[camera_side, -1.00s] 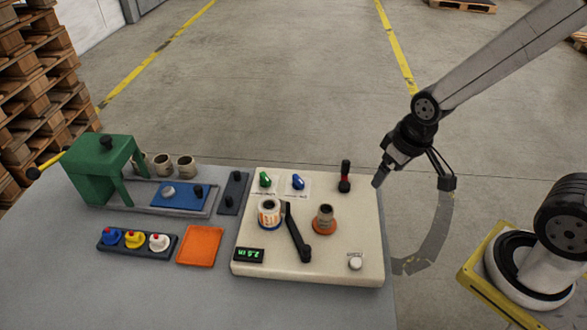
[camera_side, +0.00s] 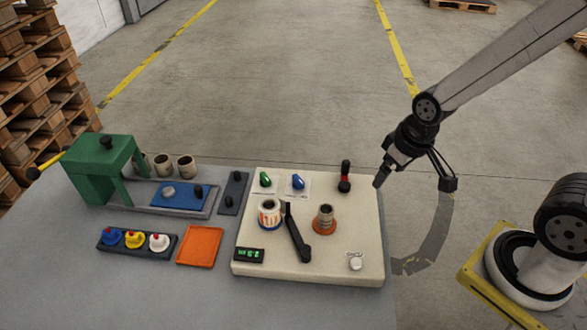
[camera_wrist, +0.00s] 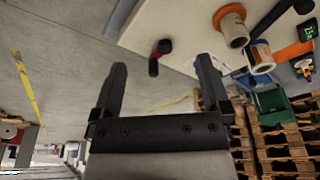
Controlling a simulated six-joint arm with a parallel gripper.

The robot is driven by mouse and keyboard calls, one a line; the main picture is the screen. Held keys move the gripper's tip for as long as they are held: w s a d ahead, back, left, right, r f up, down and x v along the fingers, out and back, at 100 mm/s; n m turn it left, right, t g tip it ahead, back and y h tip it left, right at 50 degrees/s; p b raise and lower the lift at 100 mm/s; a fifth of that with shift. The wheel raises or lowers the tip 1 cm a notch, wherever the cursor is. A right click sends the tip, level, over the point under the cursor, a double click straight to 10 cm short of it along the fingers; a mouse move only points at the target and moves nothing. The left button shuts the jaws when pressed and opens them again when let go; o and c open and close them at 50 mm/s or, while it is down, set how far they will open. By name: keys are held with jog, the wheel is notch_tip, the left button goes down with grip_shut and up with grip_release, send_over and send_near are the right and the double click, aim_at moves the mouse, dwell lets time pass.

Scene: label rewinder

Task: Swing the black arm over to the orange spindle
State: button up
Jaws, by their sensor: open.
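The black arm (camera_side: 297,234) lies on the cream panel, between the roll with the white, blue-edged label (camera_side: 269,213) and the orange spindle (camera_side: 325,226). Its far end is beside the label roll; its thicker near end is left of and in front of the spindle. The orange spindle carries a brown core and also shows at the top of the wrist view (camera_wrist: 230,12). My gripper (camera_side: 416,185) is open and empty, off the panel's right edge, apart from the black arm. Its two fingers frame floor in the wrist view (camera_wrist: 163,85).
A red-and-black lever (camera_side: 345,177) stands upright at the panel's back right, nearest my gripper. Green (camera_side: 265,180) and blue (camera_side: 298,182) knobs sit along the back. A white knob (camera_side: 356,262) and a green-lit display (camera_side: 249,255) are in front. A green press (camera_side: 100,168) stands left.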

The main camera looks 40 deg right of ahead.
jog(key=shift+c, duration=0.2)
jog(key=c, duration=0.4)
jog(key=shift+w+a, duration=0.1)
jog(key=shift+a, duration=0.1)
jog(key=n+g, duration=0.3)
jog(key=n, duration=0.2)
send_over(307, 248)
notch_tip(307, 248, down, 2)
jog(key=shift+f, duration=0.25)
jog(key=shift+f, duration=3.9)
